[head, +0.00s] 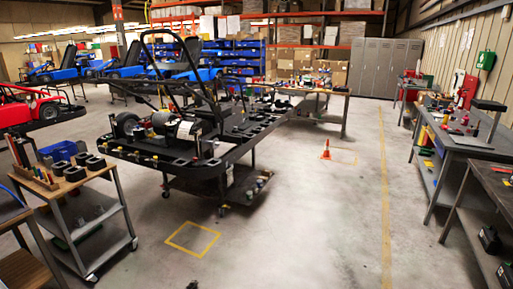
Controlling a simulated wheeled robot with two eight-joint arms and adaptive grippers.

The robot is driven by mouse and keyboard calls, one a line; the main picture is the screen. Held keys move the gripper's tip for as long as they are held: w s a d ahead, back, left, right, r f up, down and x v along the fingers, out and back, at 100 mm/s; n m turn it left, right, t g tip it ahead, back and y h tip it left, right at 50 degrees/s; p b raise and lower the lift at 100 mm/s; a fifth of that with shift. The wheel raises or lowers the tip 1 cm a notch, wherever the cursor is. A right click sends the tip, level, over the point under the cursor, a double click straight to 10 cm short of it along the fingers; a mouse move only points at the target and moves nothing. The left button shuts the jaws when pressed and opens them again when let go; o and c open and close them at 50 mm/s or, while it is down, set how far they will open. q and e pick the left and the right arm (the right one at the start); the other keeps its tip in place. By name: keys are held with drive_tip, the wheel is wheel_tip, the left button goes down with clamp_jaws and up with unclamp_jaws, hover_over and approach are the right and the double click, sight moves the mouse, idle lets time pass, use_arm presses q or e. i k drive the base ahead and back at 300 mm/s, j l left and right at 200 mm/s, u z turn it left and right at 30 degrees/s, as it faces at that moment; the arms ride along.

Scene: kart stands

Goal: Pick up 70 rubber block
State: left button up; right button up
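Neither of my grippers is in view. I cannot single out a rubber block marked 70, since no label is readable at this size. Several small black block-like pieces (76,173) sit on the wooden top of the grey cart (75,190) at the left. Small dark parts also lie on the black kart stand (190,170) in the middle and on the right workbench (470,143), too small to identify.
An orange cone (326,150) stands on the open concrete floor (300,220). A yellow square (193,239) is marked before the kart stand. A wooden-topped table (318,92) stands behind. Grey lockers (385,66) line the back.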

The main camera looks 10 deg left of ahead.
sight(95, 164)
drive_tip(key=i+j+u, duration=0.2)
drive_tip(key=i+u, duration=0.2)
drive_tip(key=i, duration=0.15)
drive_tip(key=i+u, duration=0.4)
drive_tip(key=i+l+u, duration=0.15)
drive_tip(key=i+u, duration=0.25)
drive_tip(key=i, duration=0.25)
drive_tip(key=i+l+u, duration=0.4)
drive_tip(key=i, duration=0.15)
drive_tip(key=i+j+u, duration=0.1)
drive_tip(key=i, duration=1)
drive_tip(key=i+j+u, duration=0.15)
drive_tip(key=i, duration=0.95)
drive_tip(key=i+l+u, duration=0.1)
drive_tip(key=i, duration=0.35)
drive_tip(key=i+l+u, duration=0.1)
drive_tip(key=i, duration=0.35)
